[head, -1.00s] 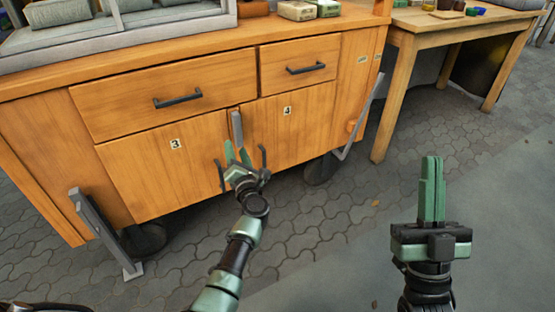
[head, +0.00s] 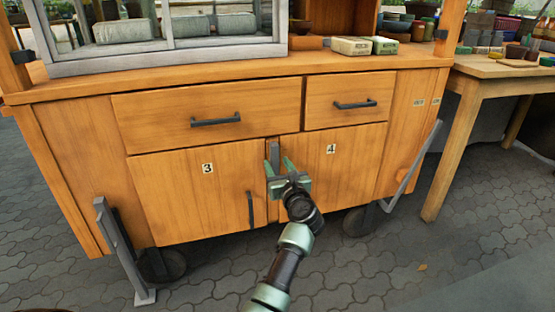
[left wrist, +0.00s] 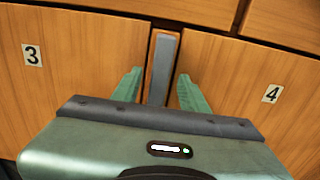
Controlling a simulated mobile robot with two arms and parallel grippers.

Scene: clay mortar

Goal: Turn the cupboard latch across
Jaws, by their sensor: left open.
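The cupboard latch (head: 274,154) is a grey bar standing upright on the strip between door 3 (head: 190,195) and door 4 (head: 350,165), near their top edges. It also shows upright in the left wrist view (left wrist: 162,62). My left gripper (head: 279,166) is open in front of the latch. In the left wrist view its green fingers (left wrist: 158,78) stand one on each side of the bar's lower part, with gaps showing. I cannot tell how deep they reach. The gripper body hides the latch's lower end. My right gripper is out of view.
Door 3's dark handle (head: 250,210) hangs just left of my gripper. Two drawers with dark handles (head: 215,120) sit above the doors. Grey metal bars (head: 118,245) stand at the cupboard's sides. A wooden table (head: 465,100) stands at the right. The paving in front is clear.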

